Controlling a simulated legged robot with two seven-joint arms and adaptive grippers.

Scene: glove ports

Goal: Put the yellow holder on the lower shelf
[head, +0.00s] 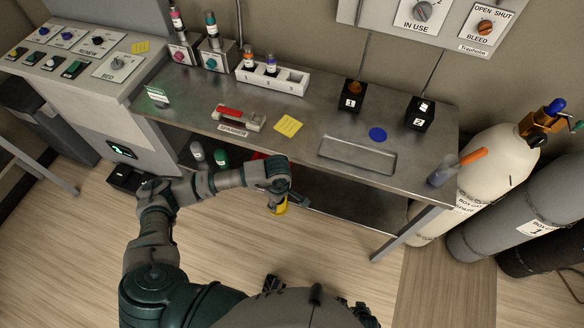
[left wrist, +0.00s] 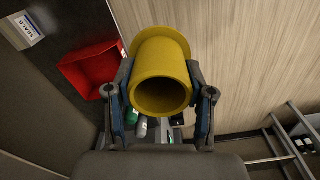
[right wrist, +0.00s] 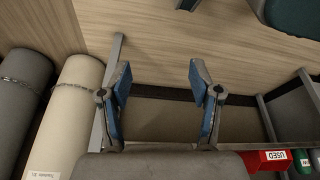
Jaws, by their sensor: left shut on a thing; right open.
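The yellow holder (left wrist: 161,92) is a hollow cylinder with a wide flange at one end. My left gripper (left wrist: 163,84) is shut on it, one finger on each side, and its open end faces the left wrist camera. In the head view the holder (head: 281,208) shows only partly below my left gripper (head: 279,196), near the front edge of the bench. The lower shelf (head: 340,202) is the dark surface under the bench top, partly hidden by my left arm. My right gripper (right wrist: 160,76) is open and empty; the shelf (right wrist: 165,121) shows beyond its fingers.
A red bin (left wrist: 90,70) stands near the holder in the left wrist view; a red bin marked USED (right wrist: 265,159) shows in the right wrist view. Gas cylinders (head: 500,160) stand at the right. The shelf's right part looks clear.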

